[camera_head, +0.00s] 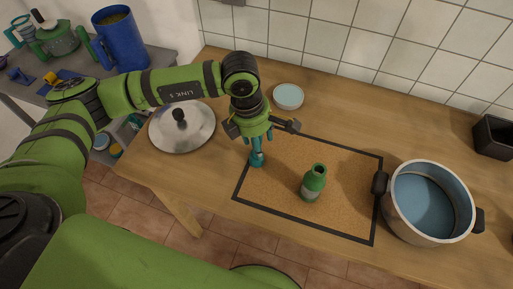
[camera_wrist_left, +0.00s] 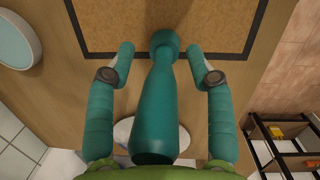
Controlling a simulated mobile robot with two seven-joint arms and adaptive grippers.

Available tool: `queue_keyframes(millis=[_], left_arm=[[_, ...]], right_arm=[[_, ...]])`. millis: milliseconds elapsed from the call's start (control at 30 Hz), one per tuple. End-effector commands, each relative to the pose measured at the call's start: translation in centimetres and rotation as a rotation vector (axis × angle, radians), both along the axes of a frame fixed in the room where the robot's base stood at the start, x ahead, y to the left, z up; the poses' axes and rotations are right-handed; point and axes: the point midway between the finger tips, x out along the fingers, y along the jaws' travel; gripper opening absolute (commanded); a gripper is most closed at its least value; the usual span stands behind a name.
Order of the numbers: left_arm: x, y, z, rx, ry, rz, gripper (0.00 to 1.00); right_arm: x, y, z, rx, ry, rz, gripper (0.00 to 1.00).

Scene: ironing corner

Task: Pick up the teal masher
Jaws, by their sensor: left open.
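The teal masher (camera_wrist_left: 157,105) fills the middle of the left wrist view, its narrow knobbed end near the dark border of the cork mat (camera_wrist_left: 115,25). In the head view only its lower part (camera_head: 257,159) shows, below my left gripper (camera_head: 258,143), at the mat's left edge. In the left wrist view my left gripper (camera_wrist_left: 162,52) is open, with one finger on each side of the masher and gaps visible between. The masher's upper part is hidden by the gripper in the head view. My right gripper is not in view.
A green bottle (camera_head: 314,183) stands on the mat to the right. A pot (camera_head: 389,215) stands at the mat's right side. A lid (camera_head: 182,137) lies left of the gripper, and a pale blue dish (camera_head: 288,96) sits behind. The tiled wall bounds the counter's back.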

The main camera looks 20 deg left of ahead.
Motion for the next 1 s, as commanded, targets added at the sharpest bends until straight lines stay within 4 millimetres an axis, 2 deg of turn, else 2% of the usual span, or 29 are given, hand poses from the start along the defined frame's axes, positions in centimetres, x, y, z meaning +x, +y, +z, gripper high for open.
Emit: queue_keyframes(millis=[100,133,200,267,667,767,1000], left_arm=[[0.0,0.0,0.0,0.0,0.0,0.0,0.54],[0.0,0.0,0.0,0.0,0.0,0.0,0.5],[0.0,0.0,0.0,0.0,0.0,-0.001,0.22],[0.0,0.0,0.0,-0.001,-0.001,-0.001,0.0],[0.1,-0.1,0.3,-0.002,-0.002,-0.001,0.0],[0.1,-0.1,1.3,-0.002,-0.005,-0.002,0.0],[0.2,-0.1,6.0,-0.002,-0.008,-0.001,0.0]], right_arm=[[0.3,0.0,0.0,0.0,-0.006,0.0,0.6],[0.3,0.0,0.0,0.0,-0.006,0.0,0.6],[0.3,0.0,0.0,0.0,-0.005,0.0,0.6],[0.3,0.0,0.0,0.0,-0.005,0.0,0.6],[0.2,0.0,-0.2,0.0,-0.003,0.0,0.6],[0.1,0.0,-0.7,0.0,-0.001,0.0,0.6],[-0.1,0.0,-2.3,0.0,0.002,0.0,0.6]])
